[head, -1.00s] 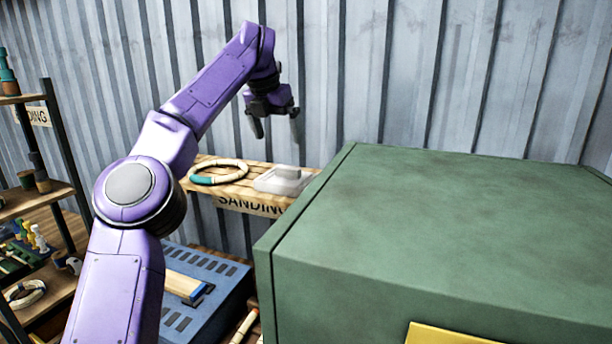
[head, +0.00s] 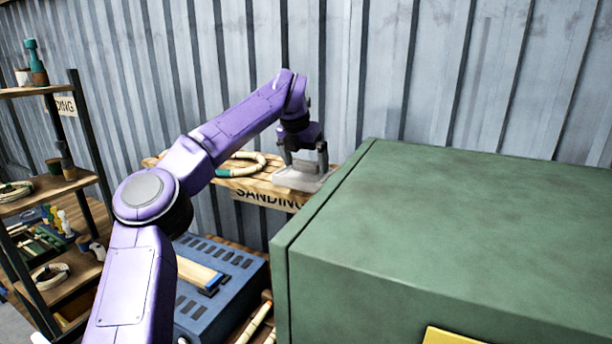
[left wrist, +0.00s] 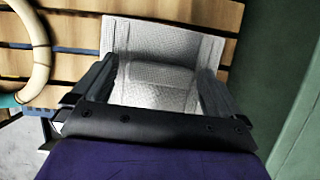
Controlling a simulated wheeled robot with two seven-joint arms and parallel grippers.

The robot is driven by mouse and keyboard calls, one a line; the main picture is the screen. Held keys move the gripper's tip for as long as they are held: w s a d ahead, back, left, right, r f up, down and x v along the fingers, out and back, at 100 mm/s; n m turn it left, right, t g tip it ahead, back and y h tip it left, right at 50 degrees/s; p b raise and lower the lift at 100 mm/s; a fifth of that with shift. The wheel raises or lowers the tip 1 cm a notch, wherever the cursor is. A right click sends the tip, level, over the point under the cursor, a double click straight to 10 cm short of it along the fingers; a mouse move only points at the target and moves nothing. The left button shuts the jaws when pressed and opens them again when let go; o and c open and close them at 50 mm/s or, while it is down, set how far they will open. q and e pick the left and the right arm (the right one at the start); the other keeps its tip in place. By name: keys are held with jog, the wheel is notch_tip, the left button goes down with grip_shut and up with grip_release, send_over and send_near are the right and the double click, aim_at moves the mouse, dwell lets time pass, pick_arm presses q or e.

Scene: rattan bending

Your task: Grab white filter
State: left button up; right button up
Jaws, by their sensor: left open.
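The white filter (head: 301,178) is a pale, block-like piece with a wide flat base and a raised middle. It lies on the wooden shelf marked SANDING (head: 262,193). It also shows in the left wrist view (left wrist: 158,85), with a fine textured surface. My left gripper (head: 305,160) is open and points down over the filter. In the left wrist view its two fingers (left wrist: 155,90) stand on either side of the raised middle, and I cannot tell whether they touch it. My right gripper is not in view.
A rattan ring with a teal wrap (head: 243,165) lies left of the filter. A large green cabinet (head: 450,220) stands close on the right. A blue slotted box (head: 225,280) is below. Shelves (head: 55,185) with small items stand at left. A corrugated wall is behind.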

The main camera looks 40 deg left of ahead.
pick_arm(q)
jog(key=c, duration=1.1)
